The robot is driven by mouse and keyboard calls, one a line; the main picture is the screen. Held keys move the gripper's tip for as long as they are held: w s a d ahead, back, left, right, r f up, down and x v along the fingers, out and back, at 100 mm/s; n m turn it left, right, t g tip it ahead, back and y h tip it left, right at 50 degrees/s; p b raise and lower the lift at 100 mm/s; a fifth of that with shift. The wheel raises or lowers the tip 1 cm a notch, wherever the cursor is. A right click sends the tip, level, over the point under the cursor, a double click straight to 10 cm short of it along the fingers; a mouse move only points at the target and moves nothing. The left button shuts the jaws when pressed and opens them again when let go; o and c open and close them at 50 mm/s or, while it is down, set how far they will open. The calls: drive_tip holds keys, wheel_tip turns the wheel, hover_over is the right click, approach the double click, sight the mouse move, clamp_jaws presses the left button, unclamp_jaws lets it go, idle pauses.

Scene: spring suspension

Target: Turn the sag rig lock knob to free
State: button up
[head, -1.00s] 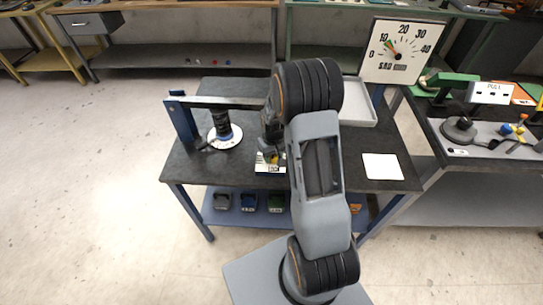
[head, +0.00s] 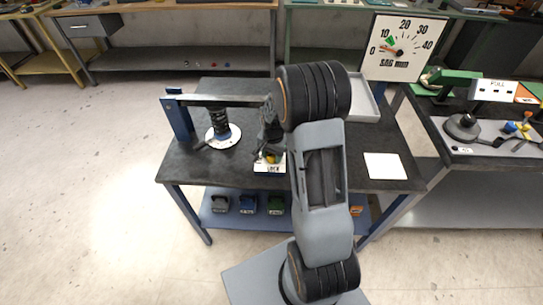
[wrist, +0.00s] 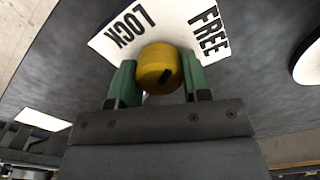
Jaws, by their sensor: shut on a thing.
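The yellow lock knob (wrist: 157,68) sits between the green fingers of my gripper (wrist: 158,80) in the wrist view. The fingers are shut on its two sides. A dark slot-like mark shows on the knob's near face; I cannot tell which word it indicates. The white label plate (wrist: 106,44) behind the knob reads LOCK on the left and FREE on the right. In the head view, my gripper (head: 270,150) is low over the plate (head: 264,169), and a bit of the yellow knob (head: 271,158) shows. My arm hides part of this area.
The sag rig stands left of my gripper, with a blue post (head: 179,118), a grey beam (head: 222,100) and a dark spring (head: 219,124) on a white disc. A SAG dial (head: 403,65) stands behind on the right. A grey tray (head: 364,113) and white card (head: 385,166) lie on the table.

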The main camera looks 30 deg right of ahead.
drive_tip(key=m, duration=0.3)
drive_tip(key=shift+a+b, duration=0.1)
drive_tip(key=shift+b, duration=0.2)
drive_tip(key=shift+r+m, duration=0.1)
drive_tip(key=shift+m, duration=1.6)
drive_tip(key=shift+w, duration=0.1)
drive_tip(key=o, duration=0.8)
drive_tip(key=shift+a, duration=0.15)
drive_tip(key=shift+o, duration=0.6)
wheel_tip(320, 180, up, 14)
